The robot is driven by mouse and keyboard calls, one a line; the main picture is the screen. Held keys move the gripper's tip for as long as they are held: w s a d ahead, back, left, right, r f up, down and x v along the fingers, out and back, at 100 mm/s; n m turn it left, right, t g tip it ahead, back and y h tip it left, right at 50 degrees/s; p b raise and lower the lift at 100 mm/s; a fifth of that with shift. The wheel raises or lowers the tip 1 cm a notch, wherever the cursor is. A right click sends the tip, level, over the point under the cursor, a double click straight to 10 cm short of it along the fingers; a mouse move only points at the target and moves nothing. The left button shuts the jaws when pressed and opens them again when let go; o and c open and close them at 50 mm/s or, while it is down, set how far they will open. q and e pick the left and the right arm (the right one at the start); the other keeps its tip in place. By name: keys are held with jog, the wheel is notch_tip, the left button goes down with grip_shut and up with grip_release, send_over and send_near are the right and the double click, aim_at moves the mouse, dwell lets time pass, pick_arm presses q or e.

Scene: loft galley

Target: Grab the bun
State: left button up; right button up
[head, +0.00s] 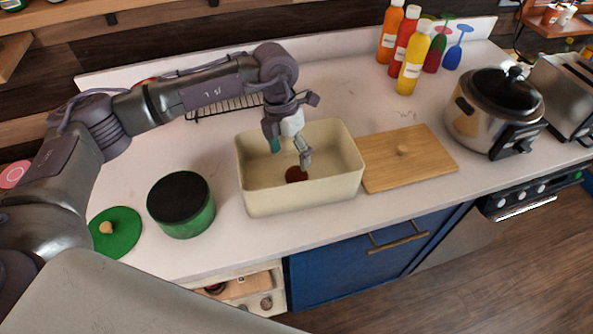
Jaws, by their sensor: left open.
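A small reddish-brown round thing, likely the bun (296,175), lies on the floor of the open cream bin (300,198). My left gripper (291,152) is over and partly inside the bin, pointing down, with its fingers apart and nothing seen between them. One fingertip appears just above the bun in the picture; I cannot tell whether it touches. My right gripper is not in view.
A wooden lid (425,160) lies right of the bin. A green pot (182,215) and green lid (120,240) are to the left. Bottles (412,65), a cooker (480,118) and a toaster (566,88) stand at right. A dark rack (225,108) lies behind.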

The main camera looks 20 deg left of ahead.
aim_at(296, 168)
pick_arm(q)
jog(key=shift+f, duration=0.3)
jog(key=f+p, duration=0.1)
jog(key=d+f+p, duration=0.1)
jog(key=shift+w+d+f, duration=0.1)
jog(key=shift+d+f, duration=0.05)
jog(key=shift+f, duration=0.2)
notch_tip(296, 168, down, 2)
jog(key=shift+d+p, duration=0.1)
jog(key=shift+p, duration=0.25)
jog(key=shift+f, duration=0.15)
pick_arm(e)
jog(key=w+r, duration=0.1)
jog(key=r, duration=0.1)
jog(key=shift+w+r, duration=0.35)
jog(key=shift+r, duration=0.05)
pick_arm(q)
jog(key=c, duration=1.1)
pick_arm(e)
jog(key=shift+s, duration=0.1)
